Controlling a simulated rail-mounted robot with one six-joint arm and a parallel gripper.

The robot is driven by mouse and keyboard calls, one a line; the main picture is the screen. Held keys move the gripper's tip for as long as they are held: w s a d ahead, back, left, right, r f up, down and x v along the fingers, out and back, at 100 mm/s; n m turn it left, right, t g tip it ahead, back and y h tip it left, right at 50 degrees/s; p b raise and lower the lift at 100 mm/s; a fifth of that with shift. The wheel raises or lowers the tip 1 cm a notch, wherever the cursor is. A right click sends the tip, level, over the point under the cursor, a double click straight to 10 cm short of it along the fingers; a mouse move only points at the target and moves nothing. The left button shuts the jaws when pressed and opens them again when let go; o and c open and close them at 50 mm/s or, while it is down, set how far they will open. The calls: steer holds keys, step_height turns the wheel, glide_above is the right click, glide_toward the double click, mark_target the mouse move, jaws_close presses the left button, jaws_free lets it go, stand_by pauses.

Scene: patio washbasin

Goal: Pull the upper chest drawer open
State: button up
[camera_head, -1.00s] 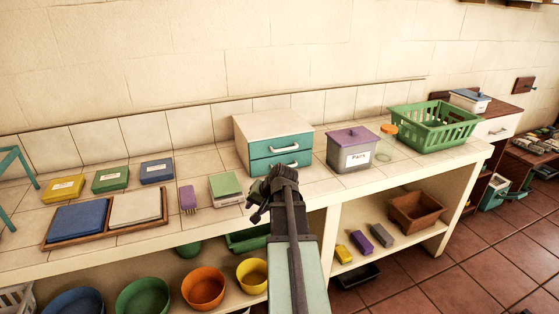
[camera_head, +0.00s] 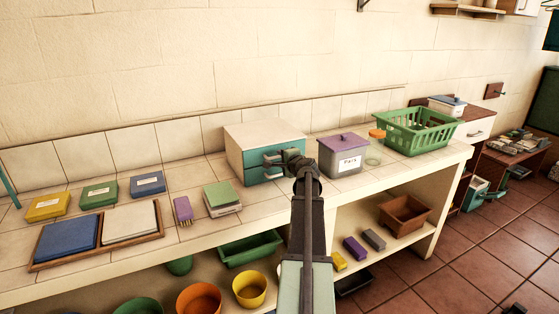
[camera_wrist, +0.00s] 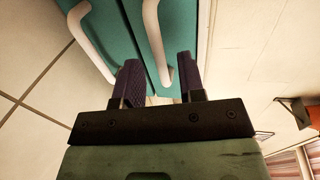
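The small cream chest (camera_head: 262,134) stands on the tiled counter, with two teal drawers, both seeming shut. My gripper (camera_head: 275,161) is in front of the drawers and hides much of the upper drawer (camera_head: 255,156) and its handle. In the wrist view the upper drawer (camera_wrist: 182,25) is on the right; its pale handle (camera_wrist: 155,45) runs into the gap between the fingers of my gripper (camera_wrist: 158,78), nearer the right finger. The fingers are apart and not closed on the handle. The lower drawer's handle (camera_wrist: 88,42) lies left of the left finger.
A grey bin with a purple lid (camera_head: 342,155) stands right of the chest, beside a jar (camera_head: 375,150) and a green basket (camera_head: 415,132). A green-topped block (camera_head: 221,198) and a purple brush (camera_head: 183,210) lie on the left. Counter directly before the chest is bare.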

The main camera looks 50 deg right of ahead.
mark_target(279, 157)
steer(key=x, duration=0.3)
steer(key=shift+w, duration=0.2)
jaws_close()
steer(key=shift+s, duration=0.1)
steer(key=f+v, duration=0.2)
steer(key=v, duration=0.6)
steer(key=f+v, duration=0.2)
steer(key=v, duration=0.7)
steer(key=shift+s+a, duration=0.35)
steer(key=shift+s, duration=0.3)
steer(key=shift+r, duration=0.1)
jaws_free()
